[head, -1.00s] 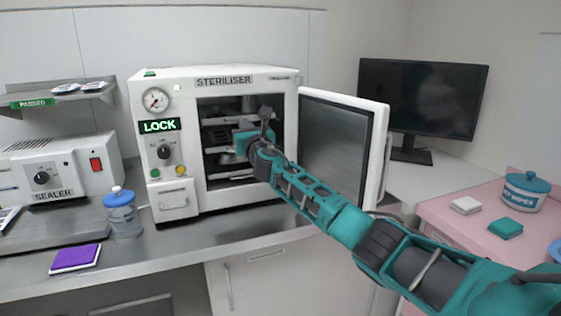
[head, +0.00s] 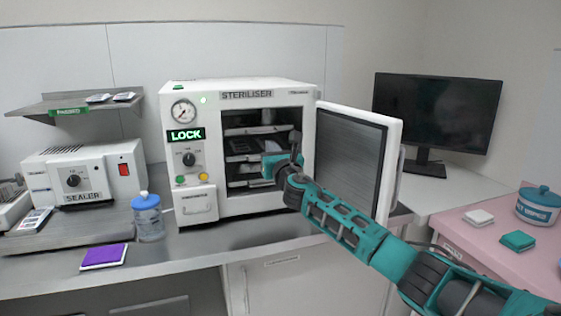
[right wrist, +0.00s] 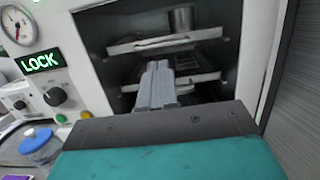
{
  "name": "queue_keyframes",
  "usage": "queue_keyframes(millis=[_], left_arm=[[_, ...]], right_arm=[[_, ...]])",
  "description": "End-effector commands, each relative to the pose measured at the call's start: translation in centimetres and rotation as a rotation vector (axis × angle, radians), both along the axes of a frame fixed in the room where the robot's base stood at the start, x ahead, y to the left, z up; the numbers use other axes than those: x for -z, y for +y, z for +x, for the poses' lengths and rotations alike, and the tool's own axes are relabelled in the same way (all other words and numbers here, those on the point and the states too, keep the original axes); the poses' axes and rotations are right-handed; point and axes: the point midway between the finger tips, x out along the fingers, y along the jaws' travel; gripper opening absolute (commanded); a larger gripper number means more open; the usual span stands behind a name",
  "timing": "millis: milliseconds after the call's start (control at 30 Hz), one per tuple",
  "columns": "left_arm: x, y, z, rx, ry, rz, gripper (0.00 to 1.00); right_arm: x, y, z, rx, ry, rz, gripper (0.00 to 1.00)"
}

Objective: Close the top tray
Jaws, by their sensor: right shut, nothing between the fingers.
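The steriliser (head: 240,88) stands on the counter with its door (head: 352,158) swung open to the right. Inside its dark chamber are several stacked metal trays. The top tray (head: 246,131) shows as a pale front edge high in the opening; in the right wrist view the upper tray (right wrist: 165,42) carries a metal cup. A lower tray (right wrist: 190,80) is partly behind my fingers. My right gripper (head: 268,167) is at the chamber opening, and in the right wrist view its shut, empty fingers (right wrist: 158,70) point toward the trays. Whether they touch a tray is unclear. My left gripper is out of view.
The open door stands close to the right of my right arm. A blue-capped bottle (head: 147,217), a purple pad (head: 104,256) and a sealer (head: 80,178) are on the counter to the left. A monitor (head: 437,115) and a pink surface (head: 480,243) are to the right.

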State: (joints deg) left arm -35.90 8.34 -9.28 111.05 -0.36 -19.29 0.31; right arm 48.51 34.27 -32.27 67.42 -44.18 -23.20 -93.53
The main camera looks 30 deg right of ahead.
Motion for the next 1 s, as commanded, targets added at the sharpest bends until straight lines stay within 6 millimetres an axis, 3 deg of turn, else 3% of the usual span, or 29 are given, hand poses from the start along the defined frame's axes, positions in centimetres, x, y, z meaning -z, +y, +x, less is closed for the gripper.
queue_keyframes(millis=[400, 833, 933, 1000], left_arm=[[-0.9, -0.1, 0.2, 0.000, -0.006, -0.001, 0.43], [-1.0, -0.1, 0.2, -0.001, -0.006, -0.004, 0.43], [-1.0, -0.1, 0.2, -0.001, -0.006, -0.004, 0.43], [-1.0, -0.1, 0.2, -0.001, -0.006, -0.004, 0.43]], right_arm=[[1.2, 1.3, -5.6, -0.001, 0.001, -0.002, 0.00], [1.7, 1.7, -7.0, -0.004, 0.004, 0.011, 0.00], [3.8, 2.7, -7.3, -0.034, 0.027, 0.093, 0.00], [6.7, 4.2, -8.0, -0.076, 0.059, 0.224, 0.00]])
